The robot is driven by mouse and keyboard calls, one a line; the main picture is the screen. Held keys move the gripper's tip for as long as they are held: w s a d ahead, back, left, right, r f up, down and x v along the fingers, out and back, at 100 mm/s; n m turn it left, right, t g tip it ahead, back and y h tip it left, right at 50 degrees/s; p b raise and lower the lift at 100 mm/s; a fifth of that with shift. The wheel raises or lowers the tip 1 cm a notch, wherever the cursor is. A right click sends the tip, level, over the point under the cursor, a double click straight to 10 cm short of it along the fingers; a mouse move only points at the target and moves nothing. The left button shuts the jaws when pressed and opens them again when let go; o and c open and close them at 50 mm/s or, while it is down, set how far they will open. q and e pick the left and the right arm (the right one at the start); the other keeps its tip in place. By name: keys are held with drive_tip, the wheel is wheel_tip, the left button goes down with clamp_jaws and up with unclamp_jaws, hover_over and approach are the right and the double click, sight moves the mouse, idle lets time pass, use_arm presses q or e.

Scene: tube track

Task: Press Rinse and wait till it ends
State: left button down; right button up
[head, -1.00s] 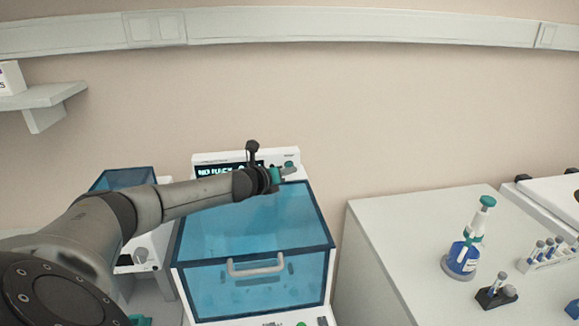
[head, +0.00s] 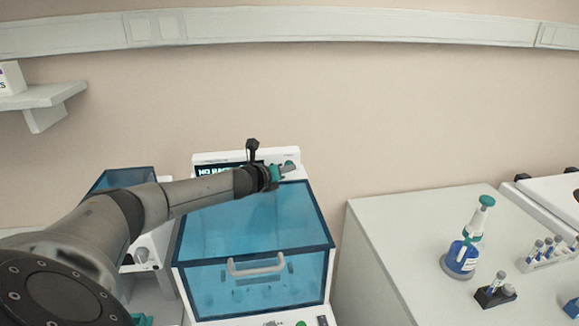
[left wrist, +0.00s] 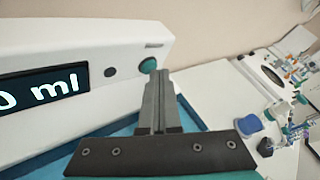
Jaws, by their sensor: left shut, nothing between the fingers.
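The washer is a white machine with a closed clear-blue lid (head: 255,215) and a sloped control panel (head: 225,158) behind it. Its dark display (head: 215,169) is partly hidden by my arm; the left wrist view shows "0 ml" on the display (left wrist: 45,88). A teal button (left wrist: 148,65) and a dark button (left wrist: 111,71) sit right of the display. My left gripper (head: 290,170) is shut and empty at the panel's right end. In the left wrist view its fingertips (left wrist: 158,74) are close beside the teal button; I cannot tell if they touch. My right gripper is not in view.
A white bench (head: 400,230) on the right holds a pipette on a blue stand (head: 462,255), a small dark tube holder (head: 495,295) and a tube rack (head: 545,255). A smaller blue-lidded device (head: 125,178) stands left behind my arm. The bench's left part is clear.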

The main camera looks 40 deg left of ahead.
sight(292, 193)
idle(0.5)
use_arm(q)
drive_tip(key=shift+s+d, duration=0.45)
drive_tip(key=shift+d, duration=0.1)
drive_tip(key=shift+s+d+f, duration=0.15)
drive_tip(key=shift+s+d, duration=0.2)
drive_tip(key=shift+d, duration=0.05)
drive_tip(key=shift+s+d, duration=0.65)
drive_tip(key=shift+d, duration=0.15)
drive_tip(key=shift+s+d, duration=0.6)
drive_tip(key=shift+d, duration=0.2)
